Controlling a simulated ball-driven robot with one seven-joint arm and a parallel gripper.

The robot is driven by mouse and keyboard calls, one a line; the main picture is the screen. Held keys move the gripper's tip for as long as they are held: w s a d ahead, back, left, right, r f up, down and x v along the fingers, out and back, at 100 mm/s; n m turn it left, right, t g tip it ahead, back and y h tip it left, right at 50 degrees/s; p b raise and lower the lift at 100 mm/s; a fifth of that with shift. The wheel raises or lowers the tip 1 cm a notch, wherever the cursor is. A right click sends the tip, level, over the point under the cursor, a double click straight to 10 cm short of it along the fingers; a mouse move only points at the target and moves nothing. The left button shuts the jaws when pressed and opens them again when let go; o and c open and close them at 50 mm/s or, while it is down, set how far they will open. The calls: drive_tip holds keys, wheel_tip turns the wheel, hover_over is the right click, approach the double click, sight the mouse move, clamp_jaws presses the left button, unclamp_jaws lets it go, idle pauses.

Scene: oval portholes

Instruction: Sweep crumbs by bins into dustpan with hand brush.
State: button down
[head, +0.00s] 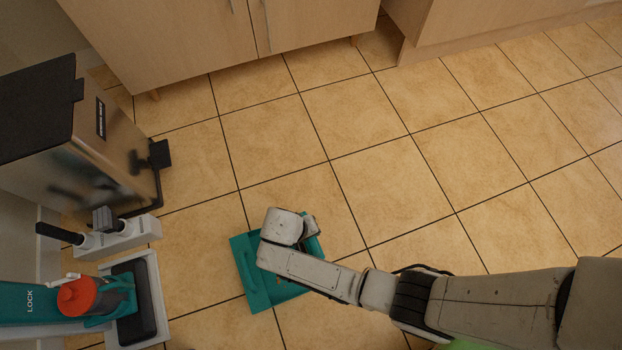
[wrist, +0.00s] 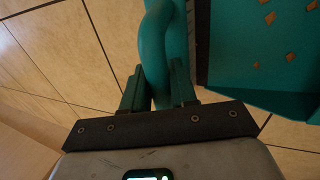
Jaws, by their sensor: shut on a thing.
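The teal dustpan (head: 258,293) lies on the floor tiles in the head view, partly hidden under my arm. In the wrist view the dustpan (wrist: 232,92) is at the right, with several tan crumbs (wrist: 270,18) on it. My gripper (wrist: 157,88) is shut on the curved teal handle of the hand brush (wrist: 158,35), beside the dustpan. A dark strip runs between the handle and the pan; I cannot tell whether it is bristles or the pan's lip. In the head view my wrist hides the gripper and most of the brush.
A metal bin (head: 95,150) with a black lid and pedal stands at the left. Below it are a grey-white holder (head: 125,236) and a teal floor-cleaning machine (head: 40,303). Wooden cabinets (head: 180,40) line the back. The tiles to the right and behind the dustpan are clear.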

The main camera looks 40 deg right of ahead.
drive_tip(key=shift+a, duration=0.3)
drive_tip(key=s+d+r+p, duration=0.3)
drive_tip(key=d+r+p, duration=0.4)
drive_tip(key=d+p, duration=0.3)
drive_tip(key=shift+d, duration=0.8)
